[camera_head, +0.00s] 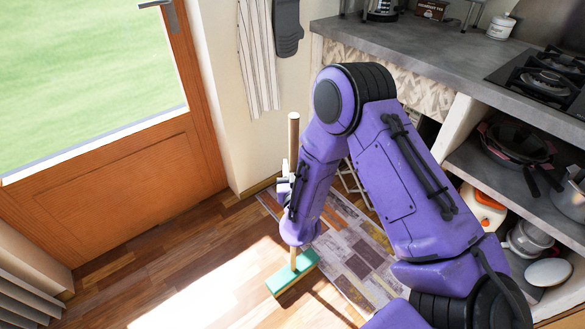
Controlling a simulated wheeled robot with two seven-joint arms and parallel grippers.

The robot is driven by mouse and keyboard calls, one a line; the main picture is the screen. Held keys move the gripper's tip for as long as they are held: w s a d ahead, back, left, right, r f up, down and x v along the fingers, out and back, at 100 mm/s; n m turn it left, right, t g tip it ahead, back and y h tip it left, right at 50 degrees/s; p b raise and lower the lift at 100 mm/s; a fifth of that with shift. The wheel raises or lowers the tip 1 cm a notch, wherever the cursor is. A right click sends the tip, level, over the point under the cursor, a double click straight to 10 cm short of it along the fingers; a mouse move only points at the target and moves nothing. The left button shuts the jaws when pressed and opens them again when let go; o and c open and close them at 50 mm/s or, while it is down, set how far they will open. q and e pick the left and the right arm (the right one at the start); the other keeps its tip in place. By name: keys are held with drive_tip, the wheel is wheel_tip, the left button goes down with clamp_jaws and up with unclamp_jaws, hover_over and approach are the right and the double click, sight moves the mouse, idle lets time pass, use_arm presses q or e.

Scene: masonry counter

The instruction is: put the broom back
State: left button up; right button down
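The broom (293,138) stands upright over the wooden floor, with a light wooden handle and a green head (292,273). The head is at floor level by the edge of the patterned rug; I cannot tell whether it touches the floor. My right arm reaches in from the lower right, and its purple forearm hides the middle of the handle. My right gripper (284,187), with small white and dark parts showing, is at the handle and appears shut on it. Its fingertips are mostly hidden. My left gripper is not in view.
A wooden door (120,185) with a glass pane is at left. A striped towel (258,60) and a dark grey mitt (287,27) hang on the wall. A counter (420,50) with a stove (545,80) and pan shelves (515,140) is at right. Floor left of the broom is clear.

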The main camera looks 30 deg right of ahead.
drive_tip(key=shift+f, duration=0.1)
drive_tip(key=c, duration=0.8)
unclamp_jaws()
drive_tip(key=shift+r, duration=0.2)
drive_tip(key=v, duration=1.2)
drive_tip(key=s+d+f+g+y, duration=0.1)
drive_tip(key=s+f+g+y, duration=0.3)
drive_tip(key=f, duration=0.7)
drive_tip(key=s+f+g, duration=0.3)
drive_tip(key=s+f, duration=0.1)
drive_tip(key=s, duration=0.1)
drive_tip(key=s+d+f+g+y, duration=0.1)
drive_tip(key=s+f+g, duration=0.1)
drive_tip(key=s+f, duration=0.2)
drive_tip(key=s+d+f+m+g, duration=0.1)
drive_tip(key=s+f+g, duration=0.2)
drive_tip(key=s, duration=0.5)
drive_tip(key=shift+s+d+f+g+b, duration=0.15)
drive_tip(key=shift+f+g+b, duration=0.15)
drive_tip(key=shift+f, duration=0.25)
